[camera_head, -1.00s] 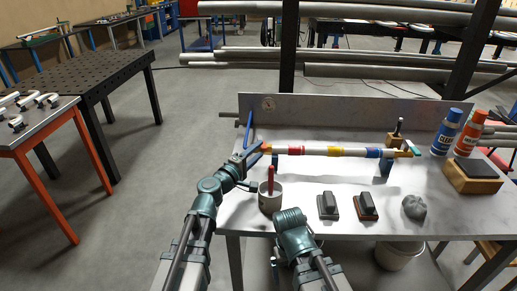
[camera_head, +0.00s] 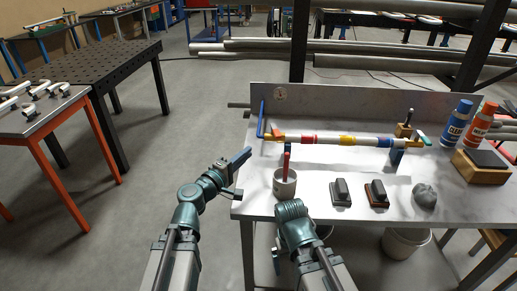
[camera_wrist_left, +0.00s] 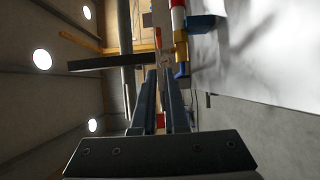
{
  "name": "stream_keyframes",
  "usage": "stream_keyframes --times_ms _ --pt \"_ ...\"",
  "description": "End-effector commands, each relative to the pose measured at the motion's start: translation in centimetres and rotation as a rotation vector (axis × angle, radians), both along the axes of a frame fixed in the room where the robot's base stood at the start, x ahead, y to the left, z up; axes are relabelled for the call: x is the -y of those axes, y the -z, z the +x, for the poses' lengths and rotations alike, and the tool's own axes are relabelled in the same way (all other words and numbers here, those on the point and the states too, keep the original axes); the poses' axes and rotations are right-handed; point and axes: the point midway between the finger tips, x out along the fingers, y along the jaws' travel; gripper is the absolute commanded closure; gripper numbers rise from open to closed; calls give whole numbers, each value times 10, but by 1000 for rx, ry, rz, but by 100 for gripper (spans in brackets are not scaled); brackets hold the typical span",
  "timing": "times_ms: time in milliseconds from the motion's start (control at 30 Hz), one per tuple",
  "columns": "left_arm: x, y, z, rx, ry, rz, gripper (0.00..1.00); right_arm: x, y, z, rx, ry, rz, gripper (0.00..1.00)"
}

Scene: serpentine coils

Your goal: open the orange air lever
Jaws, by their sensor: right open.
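A pipe assembly with red, yellow and blue bands (camera_head: 330,140) lies across the light table. At its left end is an orange-yellow fitting (camera_head: 276,134), beside an upright blue lever (camera_head: 261,118).
A cup with a red-handled tool (camera_head: 285,184) stands near the table's front left. Two dark blocks (camera_head: 341,192) (camera_head: 376,193) and a grey lump (camera_head: 424,197) lie to its right. Blue (camera_head: 456,122) and red (camera_head: 478,128) bottles stand at the right.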

Motion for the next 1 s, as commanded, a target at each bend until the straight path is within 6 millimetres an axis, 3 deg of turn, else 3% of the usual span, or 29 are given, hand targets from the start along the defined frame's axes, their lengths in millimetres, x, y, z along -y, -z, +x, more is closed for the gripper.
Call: stream_keyframes --times_ms 100,367,533,900,1000 --pt "-23 0 -2 0 -3 0 100 0 0 0 0 0 0 0" --pt "-26 0 0 0 3 0 100 0 0 0 0 0 0 0" --pt "-14 0 21 0 2 0 100 0 0 0 0 0 0 0" --pt "22 0 86 0 1 0 100 0 0 0 0 0 0 0" --pt "38 0 87 0 2 0 100 0 0 0 0 0 0 0"
